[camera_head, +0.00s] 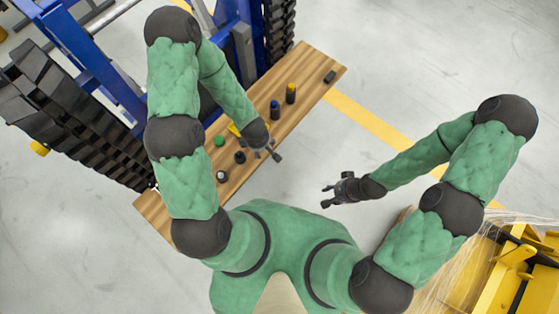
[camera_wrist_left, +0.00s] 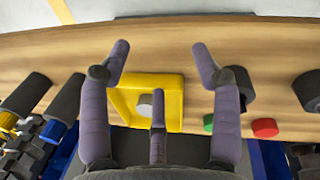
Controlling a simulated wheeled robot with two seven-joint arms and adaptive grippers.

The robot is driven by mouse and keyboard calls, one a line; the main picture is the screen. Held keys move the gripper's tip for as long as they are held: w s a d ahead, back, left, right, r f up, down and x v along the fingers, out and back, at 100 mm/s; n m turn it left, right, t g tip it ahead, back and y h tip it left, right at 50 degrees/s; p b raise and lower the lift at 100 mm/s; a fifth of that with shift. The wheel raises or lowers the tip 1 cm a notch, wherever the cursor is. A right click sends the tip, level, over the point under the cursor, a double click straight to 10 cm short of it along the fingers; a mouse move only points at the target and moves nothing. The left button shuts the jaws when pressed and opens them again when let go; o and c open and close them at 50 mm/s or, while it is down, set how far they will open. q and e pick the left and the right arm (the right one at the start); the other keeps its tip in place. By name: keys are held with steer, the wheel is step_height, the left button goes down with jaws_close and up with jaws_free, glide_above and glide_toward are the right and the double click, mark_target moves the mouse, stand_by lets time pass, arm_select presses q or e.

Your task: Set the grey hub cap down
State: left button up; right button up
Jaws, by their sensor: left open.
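A small round grey piece, which looks like the grey hub cap (camera_wrist_left: 145,104), lies inside a square yellow tray (camera_wrist_left: 176,105) in the left wrist view. A finger partly covers it. My left gripper (camera_wrist_left: 161,55) is open above the wooden bench (camera_wrist_left: 60,50), its fingers spread to either side of the tray, with nothing held between them. In the head view my left gripper (camera_head: 270,151) is over the bench's near edge, and only a bit of the tray (camera_head: 234,129) shows beside it. My right gripper (camera_head: 331,194) looks open and empty, away from the bench over the floor.
Dark cylinders with a yellow (camera_head: 291,93) and a blue (camera_head: 275,110) end stand on the bench. Green (camera_wrist_left: 208,123) and red (camera_wrist_left: 265,128) discs and a dark ring-like part (camera_wrist_left: 243,84) lie beside the tray. A blue tracked machine (camera_head: 105,75) borders the bench.

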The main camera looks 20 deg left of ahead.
arm_select(q)
steer(key=s+d+m+g+h, duration=0.1)
steer(key=s+d+m+h, duration=0.2)
steer(key=s+d+m, duration=0.6)
steer(key=d+f+m, duration=0.1)
steer(key=m, duration=0.5)
steer(key=shift+s+m+g+h, duration=0.3)
steer(key=shift+h, duration=0.1)
